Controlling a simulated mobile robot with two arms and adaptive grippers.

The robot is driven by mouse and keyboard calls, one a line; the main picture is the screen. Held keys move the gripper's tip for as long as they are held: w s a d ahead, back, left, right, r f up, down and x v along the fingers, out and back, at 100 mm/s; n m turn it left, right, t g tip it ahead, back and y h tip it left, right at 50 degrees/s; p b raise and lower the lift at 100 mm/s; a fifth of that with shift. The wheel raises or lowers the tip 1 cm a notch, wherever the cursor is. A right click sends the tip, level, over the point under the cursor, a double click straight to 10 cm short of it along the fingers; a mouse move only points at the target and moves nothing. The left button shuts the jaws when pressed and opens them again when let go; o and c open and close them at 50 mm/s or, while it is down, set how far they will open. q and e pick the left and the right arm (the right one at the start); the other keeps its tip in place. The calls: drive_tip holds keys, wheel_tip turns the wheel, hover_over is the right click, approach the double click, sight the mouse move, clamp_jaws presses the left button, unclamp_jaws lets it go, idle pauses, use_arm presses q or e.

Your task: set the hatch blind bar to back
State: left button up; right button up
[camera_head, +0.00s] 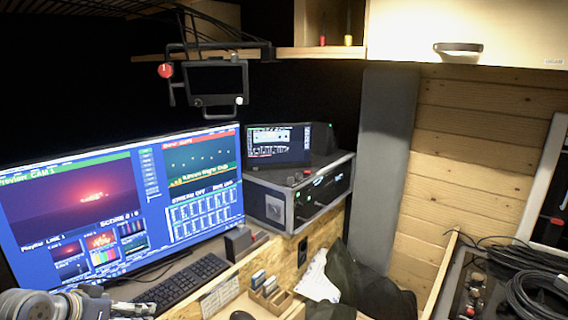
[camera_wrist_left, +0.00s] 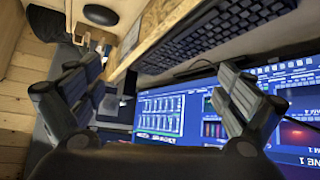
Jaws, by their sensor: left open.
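I cannot pick out the hatch blind bar with certainty. At the right edge of the head view a pale-framed dark panel (camera_head: 548,170) carries a small red part, cut off by the picture edge; I cannot tell whether this is the hatch. My left gripper (camera_wrist_left: 160,72) is open and empty in the left wrist view, its two fingers wide apart over the desk, with the keyboard and large monitor beyond. In the head view my left arm shows at the bottom left, near the keyboard. My right gripper is not in view.
A large lit monitor (camera_head: 125,195) and keyboard (camera_head: 180,285) fill the desk at left. A small black screen (camera_head: 216,83) hangs above. A black rack case (camera_head: 298,195) stands behind. Coiled cables (camera_head: 540,290) lie at right. An overhead cabinet (camera_head: 480,30) is at upper right.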

use_arm(q)
drive_tip(key=s+d+f+g+y, duration=0.1)
drive_tip(key=s+d+f+g, duration=0.1)
drive_tip(key=s+d+f, duration=0.35)
drive_tip(key=s+d+f+g, duration=0.1)
drive_tip(key=s+d+f, duration=0.1)
drive_tip(key=s+f, duration=0.55)
drive_tip(key=s+d+f+g+y, duration=0.1)
drive_tip(key=s+d+f, duration=0.25)
drive_tip(key=s, duration=0.45)
drive_tip(key=s+d+f+g, duration=0.15)
drive_tip(key=s+d, duration=0.25)
drive_tip(key=s, duration=0.5)
wheel_tip(320, 180, down, 27)
drive_tip(key=g+b, duration=0.1)
drive_tip(key=s+a+f, duration=0.2)
drive_tip(key=s+f, duration=0.6)
drive_tip(key=f, duration=0.1)
drive_tip(key=s+a+f+g+b, duration=0.1)
drive_tip(key=s+f, duration=0.8)
drive_tip(key=shift+s+a, duration=0.3)
drive_tip(key=shift+a, duration=0.05)
